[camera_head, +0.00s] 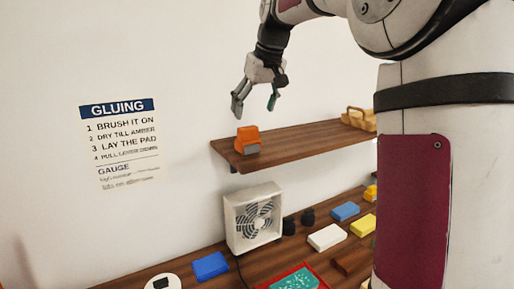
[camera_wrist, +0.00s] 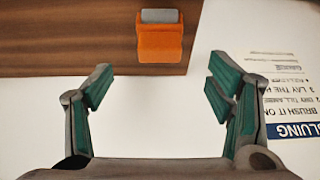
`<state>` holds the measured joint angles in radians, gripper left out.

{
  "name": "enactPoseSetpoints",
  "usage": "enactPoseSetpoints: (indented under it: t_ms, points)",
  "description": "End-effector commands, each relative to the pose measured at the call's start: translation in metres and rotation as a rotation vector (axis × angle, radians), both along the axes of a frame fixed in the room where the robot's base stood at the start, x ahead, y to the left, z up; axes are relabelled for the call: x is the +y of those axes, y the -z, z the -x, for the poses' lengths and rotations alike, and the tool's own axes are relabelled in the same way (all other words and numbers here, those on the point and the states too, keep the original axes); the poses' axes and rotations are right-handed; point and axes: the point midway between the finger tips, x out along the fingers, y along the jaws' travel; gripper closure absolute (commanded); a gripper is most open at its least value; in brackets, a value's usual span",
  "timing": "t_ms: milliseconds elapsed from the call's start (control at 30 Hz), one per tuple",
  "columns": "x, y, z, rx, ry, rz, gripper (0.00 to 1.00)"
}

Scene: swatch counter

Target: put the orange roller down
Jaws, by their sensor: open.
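The orange roller (camera_head: 247,140), an orange block with a grey part, rests on the wooden wall shelf (camera_head: 290,144) near its left end. My gripper (camera_head: 254,104) is above the shelf, open and empty, apart from the roller. In the wrist view the orange roller (camera_wrist: 160,40) sits near the shelf's edge, beyond the open fingers of my gripper (camera_wrist: 160,90). Nothing is between the fingers.
A yellow-tan object (camera_head: 358,118) stands at the shelf's right end. On the counter below are a white fan (camera_head: 253,217), a blue block (camera_head: 210,266), a white block (camera_head: 326,237) and a red-rimmed tray (camera_head: 322,284). A gluing sign (camera_head: 120,140) hangs on the wall.

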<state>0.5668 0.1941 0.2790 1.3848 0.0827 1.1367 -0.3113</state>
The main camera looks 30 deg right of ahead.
Motion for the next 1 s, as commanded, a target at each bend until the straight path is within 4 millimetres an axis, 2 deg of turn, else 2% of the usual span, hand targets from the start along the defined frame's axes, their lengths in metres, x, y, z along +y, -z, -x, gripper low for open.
enactPoseSetpoints:
  t_ms: [133, 267, 367, 467, 600, 800, 900, 1000]
  points:
    - [0.005, -0.001, 0.004, 0.001, -0.003, 0.004, 0.26]
    - [0.032, -0.003, 0.027, 0.005, -0.009, 0.024, 0.26]
    - [0.063, -0.001, 0.063, 0.008, -0.010, 0.047, 0.26]
    - [0.091, 0.006, 0.107, 0.005, -0.008, 0.064, 0.26]
    - [0.120, 0.026, 0.170, -0.005, -0.003, 0.068, 0.26]
    - [0.144, 0.072, 0.255, -0.027, -0.004, 0.045, 0.26]
    - [0.150, 0.094, 0.284, -0.035, -0.007, 0.026, 0.26]
    - [0.153, 0.111, 0.303, -0.039, -0.010, 0.012, 0.26]
